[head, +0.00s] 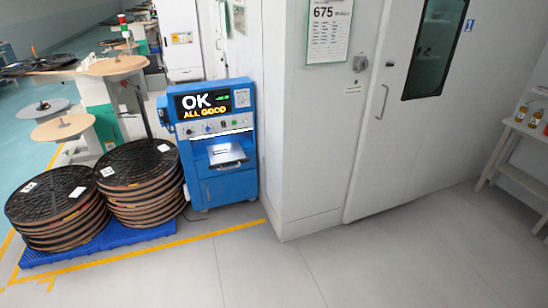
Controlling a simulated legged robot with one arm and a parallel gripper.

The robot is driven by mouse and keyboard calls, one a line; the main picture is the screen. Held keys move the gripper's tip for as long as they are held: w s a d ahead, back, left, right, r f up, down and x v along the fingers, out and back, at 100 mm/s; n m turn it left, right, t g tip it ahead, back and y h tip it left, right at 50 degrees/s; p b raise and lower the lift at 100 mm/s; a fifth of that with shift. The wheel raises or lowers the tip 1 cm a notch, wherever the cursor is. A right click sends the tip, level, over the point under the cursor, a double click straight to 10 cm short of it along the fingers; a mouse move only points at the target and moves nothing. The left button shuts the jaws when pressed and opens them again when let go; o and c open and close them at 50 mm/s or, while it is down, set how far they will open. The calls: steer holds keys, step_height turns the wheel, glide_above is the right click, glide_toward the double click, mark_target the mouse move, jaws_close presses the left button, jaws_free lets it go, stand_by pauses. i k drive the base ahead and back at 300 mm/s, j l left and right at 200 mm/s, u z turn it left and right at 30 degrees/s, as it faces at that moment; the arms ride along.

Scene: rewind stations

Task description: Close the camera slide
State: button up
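A blue machine (218,178) stands on the floor left of the white wall corner. Its dark screen (204,104) reads "OK" and "ALL GOOD". Below a row of knobs, a grey slide (228,154) sticks out of the front opening, so it looks pulled out. I cannot tell from here whether anything lies on it. My gripper and arm are not in view.
Stacks of black reels (60,207) sit on a blue pallet (112,236) left of the machine. Yellow tape (160,245) marks the floor. A white door (385,110) and a shelf (520,150) are at right. The grey floor (350,270) in front is clear.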

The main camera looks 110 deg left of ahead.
mark_target(227, 154)
steer(key=u, duration=4.05)
steer(key=i+j, duration=0.15)
steer(key=i, duration=0.35)
steer(key=i+j, duration=0.15)
steer(key=i, duration=0.35)
steer(key=i+j+z, duration=0.1)
steer(key=i, duration=0.45)
steer(key=i+j, duration=0.25)
steer(key=i, duration=0.25)
steer(key=i+j, duration=0.2)
steer(key=i, duration=0.3)
steer(key=i+j+z, duration=0.1)
steer(key=i, duration=0.4)
steer(key=j, duration=0.1)
